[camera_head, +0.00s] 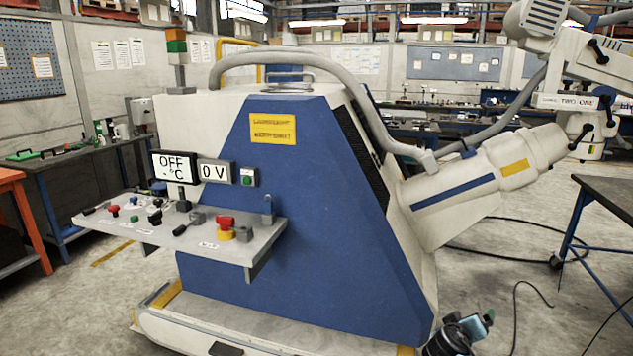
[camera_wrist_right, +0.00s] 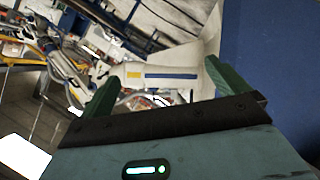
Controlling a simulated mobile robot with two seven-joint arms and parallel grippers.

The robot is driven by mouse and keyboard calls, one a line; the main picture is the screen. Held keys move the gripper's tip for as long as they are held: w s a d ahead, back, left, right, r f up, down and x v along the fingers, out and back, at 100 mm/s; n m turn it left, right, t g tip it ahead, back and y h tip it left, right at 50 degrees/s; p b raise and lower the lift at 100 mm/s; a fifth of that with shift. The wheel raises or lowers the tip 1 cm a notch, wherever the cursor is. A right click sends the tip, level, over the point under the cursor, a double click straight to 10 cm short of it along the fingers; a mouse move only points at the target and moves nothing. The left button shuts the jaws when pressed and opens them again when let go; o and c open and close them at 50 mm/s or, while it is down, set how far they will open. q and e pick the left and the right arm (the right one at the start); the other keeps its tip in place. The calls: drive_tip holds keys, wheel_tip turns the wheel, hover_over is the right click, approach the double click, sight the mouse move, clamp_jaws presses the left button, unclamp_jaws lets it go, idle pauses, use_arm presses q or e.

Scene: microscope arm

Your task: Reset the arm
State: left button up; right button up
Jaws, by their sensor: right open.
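A large white and blue machine (camera_head: 300,200) stands in the middle of the head view. Its white arm (camera_head: 485,180) with blue and yellow stripes reaches out to the right and shows tilted in the right wrist view (camera_wrist_right: 155,76). A control shelf (camera_head: 200,235) with several knobs, switches and a red button (camera_head: 225,222) juts out at the front left. My left gripper is not in view.
A dark table (camera_head: 612,195) stands at the right edge and an orange one (camera_head: 25,215) at the left. Black cables (camera_head: 520,300) lie on the otherwise clear floor at right.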

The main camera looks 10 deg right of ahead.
drive_tip(key=w+a+r+n+t+y, duration=0.1)
drive_tip(key=w+a+n+t+y, duration=0.1)
drive_tip(key=w+a+t+y, duration=0.3)
drive_tip(key=w+a+r+n+t+y, duration=0.25)
drive_tip(key=w+a+y, duration=0.2)
drive_tip(key=a, duration=0.35)
drive_tip(key=s+a+f+g+y, duration=0.1)
drive_tip(key=s+a+f+g, duration=0.1)
drive_tip(key=s+a+f, duration=0.55)
drive_tip(key=s+a+f+g+y, duration=0.1)
drive_tip(key=s+a+f, duration=0.2)
drive_tip(key=s+f, duration=0.85)
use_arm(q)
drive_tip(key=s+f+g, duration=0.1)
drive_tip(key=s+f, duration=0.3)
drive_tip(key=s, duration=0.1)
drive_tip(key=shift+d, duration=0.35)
use_arm(e)
drive_tip(key=s+a+f+g+y, duration=0.1)
drive_tip(key=s+a, duration=0.3)
drive_tip(key=s, duration=0.9)
drive_tip(key=s+a+f+g, duration=0.1)
drive_tip(key=s+a+g, duration=0.1)
drive_tip(key=s, duration=1.2)
drive_tip(key=shift+s+a+f+m+y, duration=0.25)
drive_tip(key=shift+a+m+y, duration=0.15)
drive_tip(key=shift+a, duration=0.5)
